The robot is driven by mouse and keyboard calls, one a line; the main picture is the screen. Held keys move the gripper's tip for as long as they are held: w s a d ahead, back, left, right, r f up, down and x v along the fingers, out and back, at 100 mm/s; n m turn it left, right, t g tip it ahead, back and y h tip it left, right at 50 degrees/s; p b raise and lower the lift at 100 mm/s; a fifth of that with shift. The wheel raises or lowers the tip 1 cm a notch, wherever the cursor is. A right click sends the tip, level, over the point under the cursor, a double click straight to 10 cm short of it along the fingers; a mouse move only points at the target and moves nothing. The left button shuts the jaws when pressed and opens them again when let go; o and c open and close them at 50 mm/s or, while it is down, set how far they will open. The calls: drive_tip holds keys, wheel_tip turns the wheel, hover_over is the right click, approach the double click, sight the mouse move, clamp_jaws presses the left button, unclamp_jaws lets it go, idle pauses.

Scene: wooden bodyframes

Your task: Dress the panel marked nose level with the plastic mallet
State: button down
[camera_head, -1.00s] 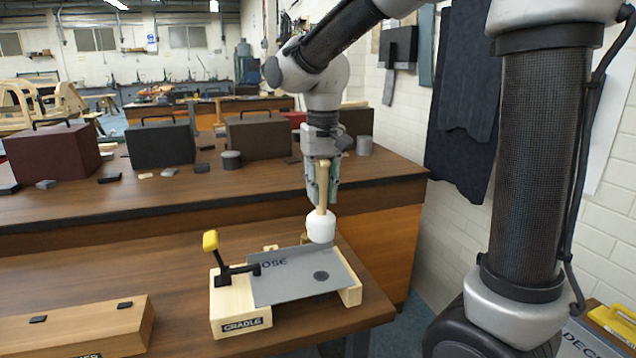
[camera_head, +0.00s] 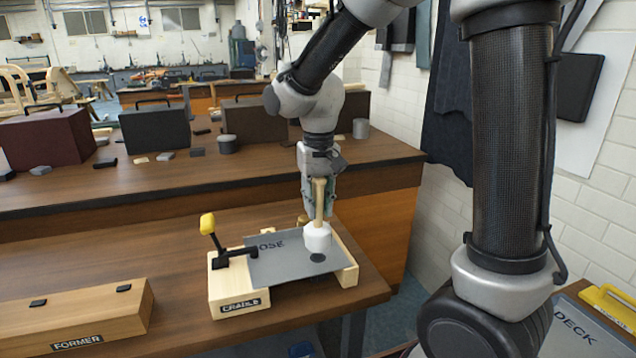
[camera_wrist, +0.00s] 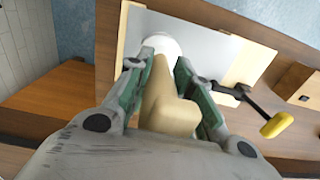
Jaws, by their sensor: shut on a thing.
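My gripper (camera_head: 319,188) is shut on the wooden handle of the plastic mallet (camera_head: 317,238), whose white head points down. The mallet head is low over the grey panel marked "OSE" (camera_head: 280,268), just above a dark round spot (camera_head: 317,257); I cannot tell whether it touches. The start of the panel's marking is covered by the clamp. The panel lies on a wooden block labelled CRADLE (camera_head: 222,303). A toggle clamp with a yellow handle (camera_head: 208,223) bears on the panel's left edge. In the wrist view the handle (camera_wrist: 168,100) sits between both fingers.
A wooden box labelled FORMER (camera_head: 110,315) lies at the left on the bench. Toolboxes (camera_head: 155,135) and small blocks stand on the bench behind. A grey panel marked DECK (camera_head: 575,330) is at the lower right.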

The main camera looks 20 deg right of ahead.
sight(318, 179)
wheel_tip(318, 179, down, 4)
drive_tip(key=shift+r, duration=0.1)
wheel_tip(318, 179, up, 9)
drive_tip(key=shift+r, duration=0.1)
drive_tip(key=s+r, duration=0.1)
drive_tip(key=s, duration=0.8)
drive_tip(key=shift+r, duration=0.4)
